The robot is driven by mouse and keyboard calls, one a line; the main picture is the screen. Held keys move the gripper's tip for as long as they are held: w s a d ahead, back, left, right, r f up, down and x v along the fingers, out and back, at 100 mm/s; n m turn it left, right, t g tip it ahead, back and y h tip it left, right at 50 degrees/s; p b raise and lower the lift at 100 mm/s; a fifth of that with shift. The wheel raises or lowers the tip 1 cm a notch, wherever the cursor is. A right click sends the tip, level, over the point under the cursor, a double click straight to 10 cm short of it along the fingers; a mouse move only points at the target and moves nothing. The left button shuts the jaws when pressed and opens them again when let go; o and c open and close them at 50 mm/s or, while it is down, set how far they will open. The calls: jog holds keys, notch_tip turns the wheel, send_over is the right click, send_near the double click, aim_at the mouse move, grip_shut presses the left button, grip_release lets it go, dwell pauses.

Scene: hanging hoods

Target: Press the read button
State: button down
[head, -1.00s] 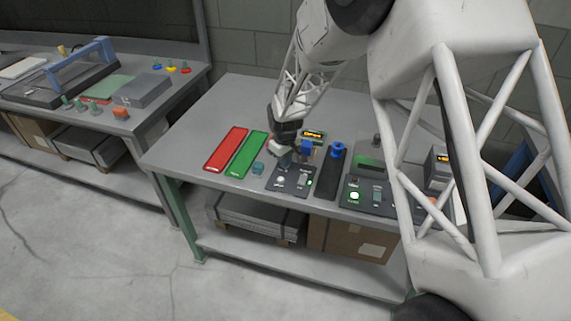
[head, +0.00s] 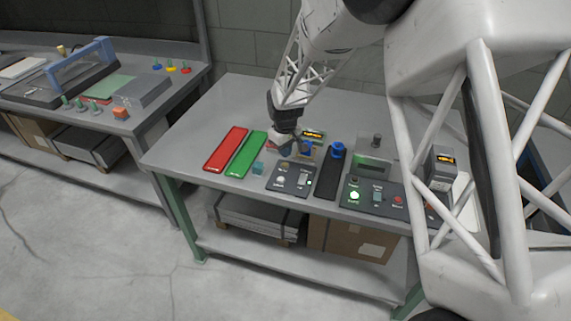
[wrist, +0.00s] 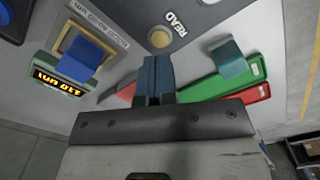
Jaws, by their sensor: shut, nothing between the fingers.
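The read button is a round, pale yellow button (wrist: 160,38) beside the word READ on a dark grey panel in the wrist view. In the head view, the button (head: 284,165) sits at the top of the small control panel (head: 291,190). My gripper (wrist: 155,60) is shut and empty, its blue-grey fingertips close together just short of the button in the wrist picture. I cannot tell whether they touch it. In the head view, my gripper (head: 287,153) is just above the panel's far edge.
A small lit display (head: 313,135) and a blue-topped fixture (wrist: 85,55) stand beside the panel. Red (head: 225,149) and green (head: 248,155) trays lie to the left, with a small teal block (head: 258,168) near them. A second panel (head: 375,195) is to the right. The bench's back left is clear.

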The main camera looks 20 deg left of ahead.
jog(key=shift+r, duration=1.3)
grip_release()
